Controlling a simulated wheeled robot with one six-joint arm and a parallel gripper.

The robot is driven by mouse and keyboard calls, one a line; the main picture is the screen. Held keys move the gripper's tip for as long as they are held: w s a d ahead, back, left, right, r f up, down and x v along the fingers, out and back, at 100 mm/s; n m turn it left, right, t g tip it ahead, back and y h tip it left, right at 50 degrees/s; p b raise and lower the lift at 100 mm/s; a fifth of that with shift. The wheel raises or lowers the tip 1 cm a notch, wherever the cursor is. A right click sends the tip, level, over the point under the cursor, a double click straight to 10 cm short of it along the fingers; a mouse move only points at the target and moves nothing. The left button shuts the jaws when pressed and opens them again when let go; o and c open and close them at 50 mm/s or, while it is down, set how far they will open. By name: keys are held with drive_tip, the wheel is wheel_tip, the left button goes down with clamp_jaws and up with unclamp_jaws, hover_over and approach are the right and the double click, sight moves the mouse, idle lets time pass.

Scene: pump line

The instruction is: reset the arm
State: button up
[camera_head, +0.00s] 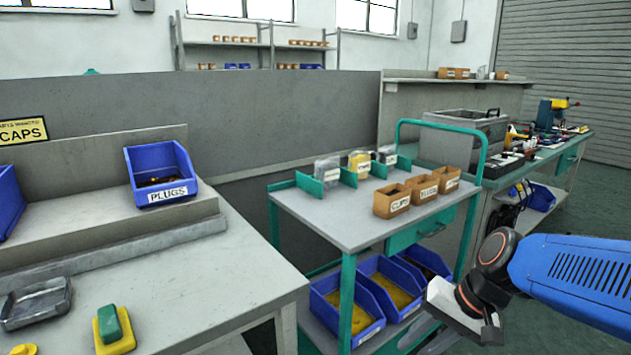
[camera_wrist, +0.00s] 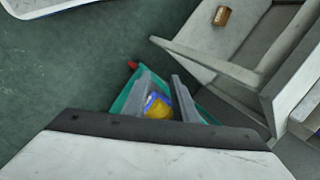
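My blue arm (camera_head: 575,275) reaches in from the right edge in the head view, bent down at the wrist. My gripper (camera_head: 445,340) hangs low at the lower right, in front of the cart, its fingertips partly cut off by the bottom edge. In the wrist view, two grey fingers of my gripper (camera_wrist: 160,82) stand apart. Nothing is held between them; a blue bin with yellow contents (camera_wrist: 158,107) shows through the gap, below and beyond the fingers.
A cart (camera_head: 335,222) carries orange bins (camera_head: 391,201) on top and blue bins (camera_head: 372,325) below, close to my gripper. A workbench (camera_head: 215,270) stands left with a PLUGS bin (camera_head: 160,175). Another bench (camera_head: 545,150) is behind right. Floor (camera_head: 605,212) is open at far right.

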drive_tip(key=s+d+r+n+t+h, duration=0.2)
drive_tip(key=s+d+r+n+h, duration=0.1)
drive_tip(key=s+d, duration=0.4)
drive_tip(key=shift+s+d+n+t+h, duration=0.3)
drive_tip(key=shift+d+n+h, duration=0.4)
drive_tip(key=shift+d+h, duration=0.25)
drive_tip(key=shift+a, duration=0.15)
